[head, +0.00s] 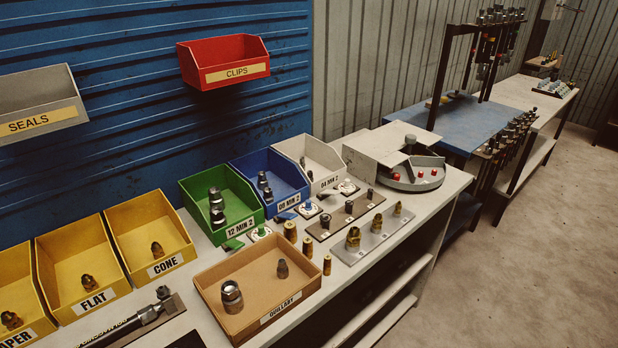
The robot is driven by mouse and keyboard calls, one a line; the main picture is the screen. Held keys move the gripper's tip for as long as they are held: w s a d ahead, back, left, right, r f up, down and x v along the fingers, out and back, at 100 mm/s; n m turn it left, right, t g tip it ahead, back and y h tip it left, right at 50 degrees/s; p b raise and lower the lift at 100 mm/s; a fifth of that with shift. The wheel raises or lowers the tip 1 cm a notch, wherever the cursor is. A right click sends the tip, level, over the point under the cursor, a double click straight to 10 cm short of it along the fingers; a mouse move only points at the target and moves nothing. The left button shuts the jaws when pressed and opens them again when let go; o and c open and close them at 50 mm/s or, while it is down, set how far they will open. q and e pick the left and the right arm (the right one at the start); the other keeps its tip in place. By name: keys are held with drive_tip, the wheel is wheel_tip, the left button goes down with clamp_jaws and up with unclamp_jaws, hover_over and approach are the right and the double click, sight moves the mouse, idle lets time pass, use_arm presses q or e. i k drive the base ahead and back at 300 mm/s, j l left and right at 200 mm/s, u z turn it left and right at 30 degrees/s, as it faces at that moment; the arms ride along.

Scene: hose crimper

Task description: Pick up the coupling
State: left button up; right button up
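I cannot tell which of several metal fittings is the coupling. Silver fittings (216,205) stand in the green bin (193,207), and others are in the blue bin (243,171). Brass fittings (353,238) stand on a grey plate (381,245). Brass fittings (87,282) also lie in the yellow bins (110,262). Neither of my grippers is in view.
A hose with a metal end (150,312) lies at the bench's front left. A grey round machine (412,165) stands at the bench's far end. Red (224,62) and grey (40,102) bins hang on the blue wall. The floor at right is clear.

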sight(282, 268)
drive_tip(key=l+u, duration=0.25)
drive_tip(key=l, duration=0.2)
drive_tip(key=l+u, duration=0.25)
drive_tip(key=l, duration=0.2)
drive_tip(key=k+l+u, duration=0.2)
drive_tip(key=l, duration=0.25)
drive_tip(key=l+u, duration=0.25)
drive_tip(key=l, duration=0.2)
drive_tip(key=k, duration=0.05)
